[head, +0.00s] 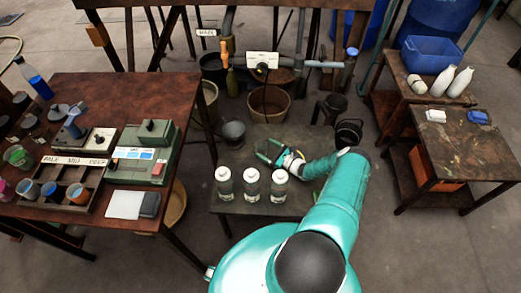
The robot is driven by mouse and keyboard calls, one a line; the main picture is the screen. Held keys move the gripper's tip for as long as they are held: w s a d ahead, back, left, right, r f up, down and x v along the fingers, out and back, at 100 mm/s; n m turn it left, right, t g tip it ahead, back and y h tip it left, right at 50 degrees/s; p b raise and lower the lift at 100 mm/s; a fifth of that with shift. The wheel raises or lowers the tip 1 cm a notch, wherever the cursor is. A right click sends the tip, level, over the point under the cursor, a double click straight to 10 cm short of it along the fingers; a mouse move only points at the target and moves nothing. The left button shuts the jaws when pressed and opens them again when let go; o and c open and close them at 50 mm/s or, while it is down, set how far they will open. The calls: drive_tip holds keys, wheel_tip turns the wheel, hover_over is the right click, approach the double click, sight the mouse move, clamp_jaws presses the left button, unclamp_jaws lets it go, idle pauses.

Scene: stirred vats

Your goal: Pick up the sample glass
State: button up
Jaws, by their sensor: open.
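My gripper (265,150) is open and empty, over the low dark table (230,207) in the middle. Three clear bottles with white caps, one of them the middle bottle (251,185), stand upright in a row on that table, nearer than my gripper and apart from it. On the left table (125,88), small cups, such as a blue-topped cup (50,189) and an orange-topped cup (78,194), sit in a tray marked PALE, MID, DEEP. A green-topped glass (18,156) stands at that table's left side. I cannot tell which vessel is the sample glass.
A green box-shaped device (146,152) stands on the left table. Buckets and a tan vat (270,104) stand behind the low table. Two side tables at the right hold a blue bin (430,55), white bottles (460,81) and a blue block (478,117).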

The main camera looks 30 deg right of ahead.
sight(261, 144)
drive_tip(key=x, duration=0.4)
drive_tip(key=shift+d, duration=0.1)
drive_tip(key=shift+c, duration=0.2)
drive_tip(key=c, duration=1.2)
